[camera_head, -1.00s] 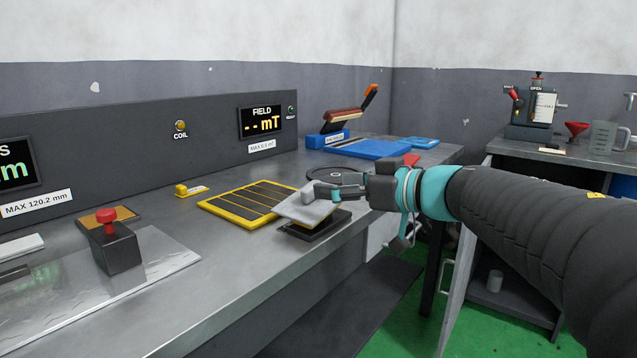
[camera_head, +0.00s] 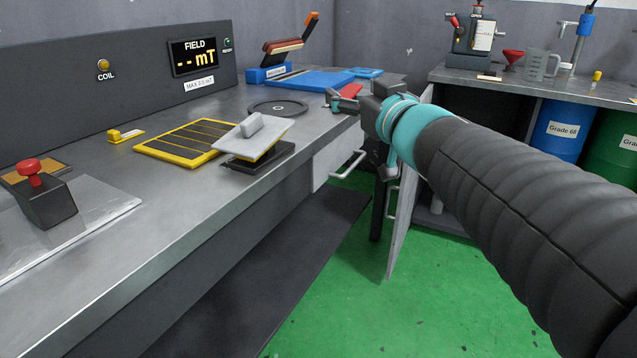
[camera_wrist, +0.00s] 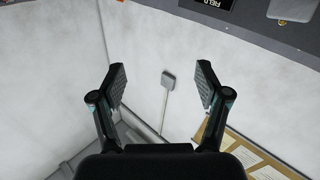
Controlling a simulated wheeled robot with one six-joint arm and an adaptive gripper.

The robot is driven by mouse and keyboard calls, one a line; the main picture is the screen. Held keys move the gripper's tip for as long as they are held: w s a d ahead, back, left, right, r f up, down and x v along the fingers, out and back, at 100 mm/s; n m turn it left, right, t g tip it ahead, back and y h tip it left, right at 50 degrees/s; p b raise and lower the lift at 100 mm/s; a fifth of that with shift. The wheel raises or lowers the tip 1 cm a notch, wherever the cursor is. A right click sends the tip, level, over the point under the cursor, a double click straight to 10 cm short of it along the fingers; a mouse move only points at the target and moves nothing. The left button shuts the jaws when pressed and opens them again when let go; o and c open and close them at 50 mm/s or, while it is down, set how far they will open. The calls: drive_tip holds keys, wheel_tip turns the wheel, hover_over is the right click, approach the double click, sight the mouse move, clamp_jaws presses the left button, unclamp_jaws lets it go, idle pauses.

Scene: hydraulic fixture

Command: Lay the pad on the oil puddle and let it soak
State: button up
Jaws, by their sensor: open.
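A light grey plate with a raised handle (camera_head: 258,136) rests tilted on a black stand (camera_head: 268,161) at the front edge of the bench; it may be the pad, but I cannot be sure. My gripper (camera_head: 342,101) is to the right of it, clear of it, over the bench's right part. In the wrist view my gripper (camera_wrist: 162,82) is open, with no object held between its fingers. I cannot make out an oil puddle in any view.
The bench (camera_head: 150,235) holds a yellow-framed panel (camera_head: 182,142), a round dark disc (camera_head: 278,108) and a blue tray (camera_head: 310,81). A cabinet door (camera_head: 403,215) stands open at right. Green floor (camera_head: 330,290) is clear in front. Blue and green drums (camera_head: 556,130) stand under the side counter.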

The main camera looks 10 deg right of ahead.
drive_tip(key=s+d+f+m+g+h, duration=0.2)
drive_tip(key=s+f+g+h, duration=0.1)
drive_tip(key=s+f, duration=0.4)
drive_tip(key=s+d+f+m+g+h, duration=0.2)
drive_tip(key=s+f+g, duration=0.3)
drive_tip(key=f, duration=0.8)
drive_tip(key=shift+s+f+m+g+h, duration=0.15)
drive_tip(key=shift+s+m+g+h, duration=0.3)
drive_tip(key=shift+s, duration=0.7)
drive_tip(key=s+a+f+g, duration=0.1)
drive_tip(key=s+f, duration=0.1)
drive_tip(key=s+a+f+g+y, duration=0.1)
drive_tip(key=s+a+f, duration=0.1)
drive_tip(key=s, duration=0.1)
drive_tip(key=s+a+f+n+g+y, duration=0.1)
drive_tip(key=s+f, duration=0.2)
drive_tip(key=shift+s+a+g, duration=0.1)
drive_tip(key=shift+a+g, duration=0.15)
drive_tip(key=shift+a, duration=0.05)
drive_tip(key=c, duration=0.4)
drive_tip(key=shift+s+a, duration=0.1)
drive_tip(key=shift+s, duration=0.1)
drive_tip(key=shift+c, duration=1.2)
